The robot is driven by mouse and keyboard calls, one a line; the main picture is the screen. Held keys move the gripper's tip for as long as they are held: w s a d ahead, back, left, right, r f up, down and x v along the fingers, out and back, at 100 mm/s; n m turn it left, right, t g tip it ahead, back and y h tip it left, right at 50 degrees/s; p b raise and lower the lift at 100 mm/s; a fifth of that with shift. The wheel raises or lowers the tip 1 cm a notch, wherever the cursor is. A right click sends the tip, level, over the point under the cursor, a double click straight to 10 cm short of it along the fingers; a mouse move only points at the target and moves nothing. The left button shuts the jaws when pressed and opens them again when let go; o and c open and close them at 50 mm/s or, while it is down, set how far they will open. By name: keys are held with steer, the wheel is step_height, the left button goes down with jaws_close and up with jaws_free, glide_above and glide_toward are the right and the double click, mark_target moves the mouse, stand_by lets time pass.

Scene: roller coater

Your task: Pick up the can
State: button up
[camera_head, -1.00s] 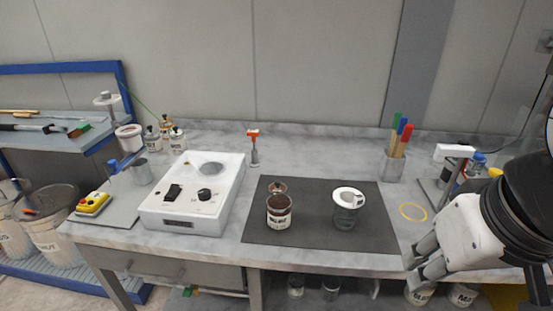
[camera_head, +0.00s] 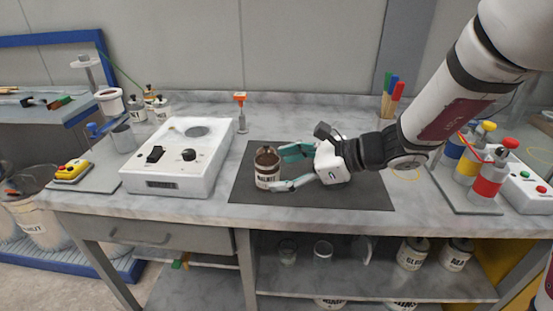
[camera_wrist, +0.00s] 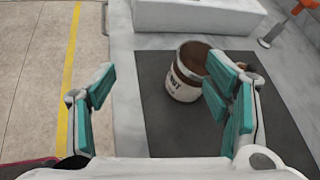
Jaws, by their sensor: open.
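The can (camera_head: 267,172), brown with a white label, stands upright on the dark mat (camera_head: 365,197). Its top looks open and brown inside. My gripper (camera_head: 280,168) comes in from the right, its teal-padded fingers open toward the can, one toward the back and one toward the front. In the wrist view the can (camera_wrist: 184,78) lies ahead, between the open fingers of my gripper (camera_wrist: 160,82) but closer to the right finger, which overlaps its edge. Whether that finger touches the can I cannot tell.
A white device (camera_head: 180,160) with knobs stands left of the mat. An orange-topped tool (camera_head: 241,112) stands behind. A cup of coloured markers (camera_head: 388,105) is at the back right. Red, blue and yellow bottles (camera_head: 488,182) stand at the right. The mat's front is clear.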

mark_target(266, 173)
steer(key=w+f+m, duration=0.2)
steer(key=w+d+f+m+t, duration=0.1)
steer(key=w+f, duration=0.1)
steer(key=shift+w+d+m+t+b, duration=0.1)
steer(key=shift+w+m+t+b, duration=0.05)
steer(key=shift+m+t+b, duration=0.2)
steer(key=shift+w+f, duration=0.15)
steer(key=shift+w, duration=0.05)
steer(key=shift+x, duration=3.6)
steer(key=shift+s, duration=0.15)
steer(key=c, duration=1.4)
